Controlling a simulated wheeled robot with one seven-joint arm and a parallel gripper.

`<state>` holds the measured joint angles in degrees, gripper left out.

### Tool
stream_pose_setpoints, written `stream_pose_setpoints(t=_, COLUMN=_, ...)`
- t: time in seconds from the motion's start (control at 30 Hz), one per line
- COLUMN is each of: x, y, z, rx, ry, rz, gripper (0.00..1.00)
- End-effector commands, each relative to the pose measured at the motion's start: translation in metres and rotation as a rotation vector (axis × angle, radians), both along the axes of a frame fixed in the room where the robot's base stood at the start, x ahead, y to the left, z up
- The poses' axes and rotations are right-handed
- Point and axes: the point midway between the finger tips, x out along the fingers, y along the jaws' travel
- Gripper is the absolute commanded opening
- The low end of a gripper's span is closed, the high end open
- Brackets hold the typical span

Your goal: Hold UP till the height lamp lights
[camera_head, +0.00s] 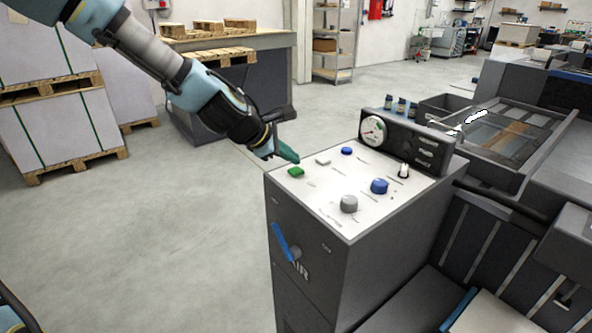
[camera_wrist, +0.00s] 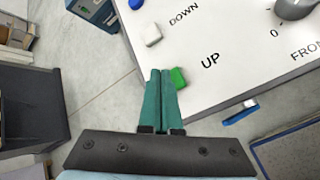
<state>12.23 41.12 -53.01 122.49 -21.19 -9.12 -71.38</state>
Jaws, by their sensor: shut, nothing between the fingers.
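The green button (camera_head: 296,171) sits at the left corner of the console's white top (camera_head: 325,221). In the wrist view the green button (camera_wrist: 179,77) lies beside the printed word UP (camera_wrist: 210,61). My gripper (camera_head: 296,160) is shut and empty, its teal fingertips close to the button in the head view. In the wrist view the fingertips (camera_wrist: 160,72) are just left of the green button; I cannot tell whether they touch it. The dark upright panel (camera_head: 412,144) holds a round gauge (camera_head: 373,130) and small labelled spots; I can make out no lit lamp.
A white button (camera_head: 323,160), beside DOWN in the wrist view, and a blue button (camera_head: 347,151) stand near the green one. Grey (camera_head: 349,204) and blue (camera_head: 379,186) knobs and a white-topped switch (camera_head: 403,171) are further right. Open floor lies left of the console.

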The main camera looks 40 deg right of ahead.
Motion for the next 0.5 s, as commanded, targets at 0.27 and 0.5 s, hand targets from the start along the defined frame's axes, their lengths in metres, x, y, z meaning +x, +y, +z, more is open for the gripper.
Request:
stream_pose_setpoints(t=0.27, x=-0.0001, y=0.0001, z=-0.0084, rx=0.000, ry=0.001, rz=0.001, gripper=0.00)
stream_pose_setpoints(t=0.5, x=-0.0001, y=0.0000, z=-0.0082, rx=0.000, ry=0.000, rz=0.000, gripper=0.00)
